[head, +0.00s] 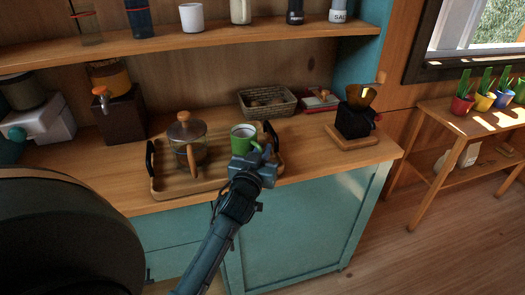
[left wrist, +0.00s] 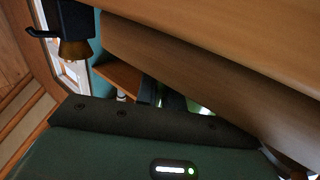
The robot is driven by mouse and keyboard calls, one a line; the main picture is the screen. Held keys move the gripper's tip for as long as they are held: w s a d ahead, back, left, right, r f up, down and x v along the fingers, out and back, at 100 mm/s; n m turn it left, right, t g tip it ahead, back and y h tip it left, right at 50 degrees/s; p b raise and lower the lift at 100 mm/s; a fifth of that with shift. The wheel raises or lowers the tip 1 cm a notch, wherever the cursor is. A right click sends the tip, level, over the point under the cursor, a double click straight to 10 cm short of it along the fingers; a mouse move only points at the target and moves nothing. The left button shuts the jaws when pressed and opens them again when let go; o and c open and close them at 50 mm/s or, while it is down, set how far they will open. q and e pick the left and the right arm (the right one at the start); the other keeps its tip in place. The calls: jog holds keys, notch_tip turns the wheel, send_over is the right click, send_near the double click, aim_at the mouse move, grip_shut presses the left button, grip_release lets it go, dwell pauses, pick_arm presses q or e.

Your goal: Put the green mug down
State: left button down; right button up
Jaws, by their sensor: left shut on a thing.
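The green mug (head: 243,134) is upright at the right part of the wooden tray (head: 170,186) on the counter. My left gripper (head: 252,163) is shut on the mug from its near right side. The gripper hides the mug's lower part, so I cannot tell whether its base touches the tray. In the left wrist view, my gripper covers much of the lower picture. Only a small green patch, likely the mug (left wrist: 193,106), shows there beside a wooden edge. My right gripper is not in view.
A glass press (head: 188,143) stands on the tray left of the mug. The tray's dark right handle (head: 271,134) is close to the mug. A basket (head: 267,101) is behind, and a coffee grinder (head: 355,118) stands to the right. A shelf (head: 215,39) overhangs the back.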

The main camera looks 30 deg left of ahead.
pick_arm(q)
jog(key=shift+f, duration=0.3)
jog(key=c, duration=1.5)
grip_release()
jog(key=shift+r, duration=0.1)
